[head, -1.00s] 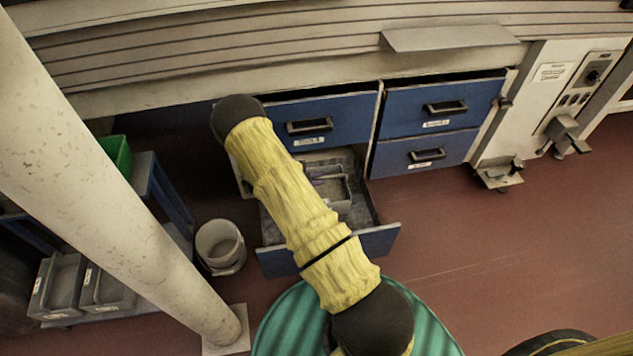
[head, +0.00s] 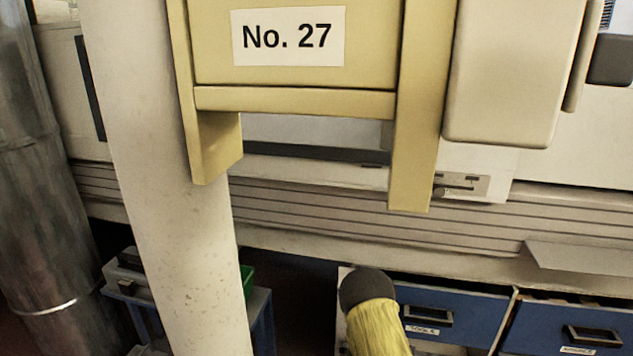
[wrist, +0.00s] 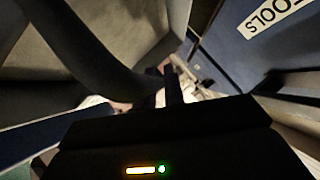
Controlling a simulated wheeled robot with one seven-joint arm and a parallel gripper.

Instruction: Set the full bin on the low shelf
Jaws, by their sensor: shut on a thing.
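My gripper (wrist: 170,88) shows in the wrist view, its dark body across the bottom and its fingers closed at the centre. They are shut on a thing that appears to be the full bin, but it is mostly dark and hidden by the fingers. A blue drawer front with a TOOLS label (wrist: 268,22) is close at upper right. In the head view only my arm's dark joint and yellow sleeve show; the gripper is out of sight. A blue-framed rack (head: 264,318) stands at lower left, partly behind the pillar; its lower level is cut off.
A yellow No. 27 frame (head: 295,98) hangs in the upper foreground. Blue drawers (head: 455,310) line the lower right. A green container (head: 248,280) and a grey one (head: 130,286) are at the rack.

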